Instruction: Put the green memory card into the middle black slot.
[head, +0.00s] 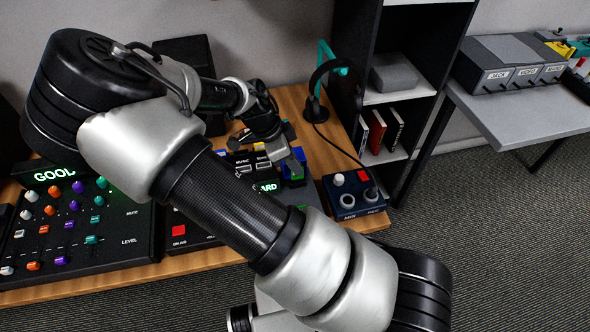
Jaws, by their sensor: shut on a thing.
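My gripper (281,157) points down over the back right part of the desk equipment. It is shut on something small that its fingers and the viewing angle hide. Blue pieces (297,160) and a small green piece (298,181) show right beside the fingertips; I cannot tell whether the green piece is the memory card. A black unit (243,160) with white labels lies just left of the gripper. A lit green sign ending in "ARD" (266,187) is in front of it. My arm covers much of this area, and I cannot make out the middle black slot.
A mixer with colored knobs (60,225) and a lit "GOOD" sign (54,175) fills the left. A black shelf (405,60) and grey table (520,115) lie beyond.

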